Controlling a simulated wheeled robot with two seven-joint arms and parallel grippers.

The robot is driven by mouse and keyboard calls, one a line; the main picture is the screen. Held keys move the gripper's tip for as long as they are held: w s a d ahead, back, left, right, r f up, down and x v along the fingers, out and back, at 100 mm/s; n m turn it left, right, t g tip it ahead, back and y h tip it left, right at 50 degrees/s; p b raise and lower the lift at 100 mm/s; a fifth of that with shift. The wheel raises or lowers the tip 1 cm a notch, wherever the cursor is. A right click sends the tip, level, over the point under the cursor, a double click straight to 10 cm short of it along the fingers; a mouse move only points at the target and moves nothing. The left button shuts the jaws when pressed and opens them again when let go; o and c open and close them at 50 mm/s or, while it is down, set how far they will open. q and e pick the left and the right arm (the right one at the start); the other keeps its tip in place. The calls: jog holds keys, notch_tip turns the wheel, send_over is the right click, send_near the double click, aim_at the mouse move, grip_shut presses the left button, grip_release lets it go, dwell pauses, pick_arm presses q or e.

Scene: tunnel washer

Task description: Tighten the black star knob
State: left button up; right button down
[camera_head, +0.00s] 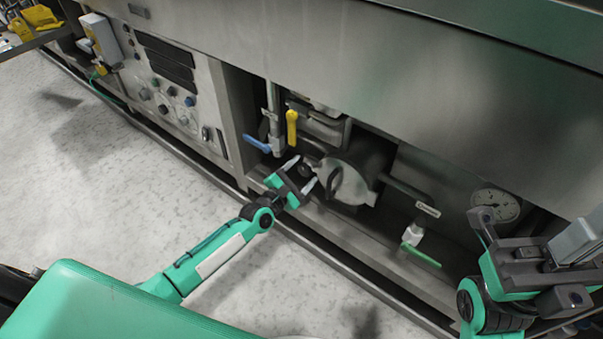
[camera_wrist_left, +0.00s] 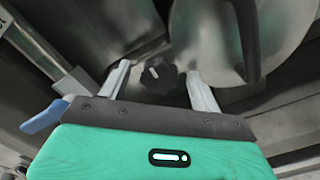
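The black star knob (camera_wrist_left: 159,77) shows in the left wrist view, beside the round metal cover. It carries a light mark on its face. In the head view the knob (camera_head: 306,170) is small and dark, left of the round metal cover (camera_head: 346,181). My left gripper (camera_wrist_left: 160,85) is open, with one finger on each side of the knob and a gap to each. In the head view the left gripper (camera_head: 303,174) reaches into the washer's open recess. My right gripper (camera_head: 475,222) is at the lower right, away from the knob; its finger opening is unclear.
A blue lever (camera_head: 257,143) and a yellow lever (camera_head: 292,128) sit left of and above the cover. A green lever (camera_head: 421,255) and a gauge (camera_head: 496,204) are to the right. A control panel (camera_head: 165,90) is at left. The floor (camera_head: 110,190) in front is clear.

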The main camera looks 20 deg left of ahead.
pick_arm(q)
jog(key=c, duration=0.9)
